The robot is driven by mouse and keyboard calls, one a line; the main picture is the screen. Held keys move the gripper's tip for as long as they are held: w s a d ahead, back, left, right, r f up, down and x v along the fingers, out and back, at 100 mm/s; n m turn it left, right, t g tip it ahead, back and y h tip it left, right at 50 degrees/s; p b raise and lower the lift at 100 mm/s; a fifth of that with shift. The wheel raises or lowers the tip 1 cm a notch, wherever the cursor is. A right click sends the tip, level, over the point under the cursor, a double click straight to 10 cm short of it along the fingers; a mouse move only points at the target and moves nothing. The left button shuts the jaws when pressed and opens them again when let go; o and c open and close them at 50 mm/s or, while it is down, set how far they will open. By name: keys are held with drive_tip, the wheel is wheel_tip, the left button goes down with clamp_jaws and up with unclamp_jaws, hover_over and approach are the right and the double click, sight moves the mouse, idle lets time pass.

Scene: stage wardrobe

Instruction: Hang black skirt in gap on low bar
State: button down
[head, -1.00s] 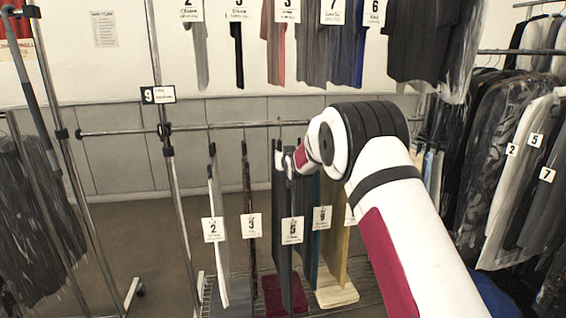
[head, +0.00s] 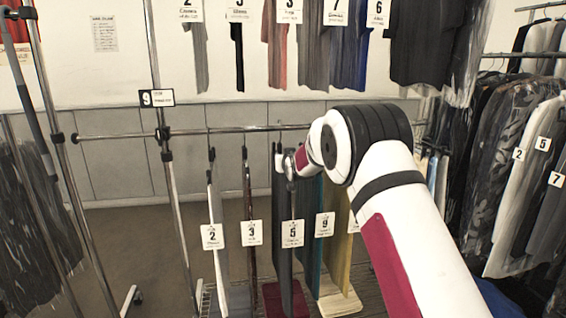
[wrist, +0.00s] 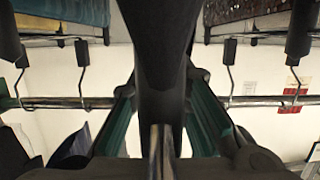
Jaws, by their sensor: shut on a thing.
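My gripper (head: 289,165) is at the low bar (head: 225,130), in front of it and just below its height. It is shut on a dark hanging piece, which I take to be the black skirt (head: 285,262), with a tag marked 5 (head: 292,233) in front. In the wrist view a black shape (wrist: 165,45) runs down the middle between my fingers (wrist: 160,125). The bar (wrist: 60,103) crosses behind it, with hanger hooks on both sides. I cannot tell whether the held hanger's hook touches the bar.
Garments tagged 2 (head: 218,205) and 3 (head: 248,200) hang left of my gripper. A teal one (head: 313,255) and a yellowish one (head: 341,250) hang close on its right. Shirts hang above; a full rack (head: 500,160) stands right. The bar's left end is bare.

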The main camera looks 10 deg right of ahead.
sight(280, 153)
drive_tip(key=shift+r, duration=0.1)
drive_tip(key=shift+w+b, duration=2.1)
drive_tip(key=shift+w, duration=0.05)
drive_tip(key=shift+w+b, duration=0.95)
drive_tip(key=shift+w, duration=0.6)
drive_tip(key=shift+f+b, duration=0.4)
drive_tip(key=shift+b, duration=0.15)
drive_tip(key=shift+f+b, duration=0.3)
drive_tip(key=shift+f, duration=0.05)
drive_tip(key=shift+f+b, duration=0.6)
drive_tip(key=shift+f, duration=0.15)
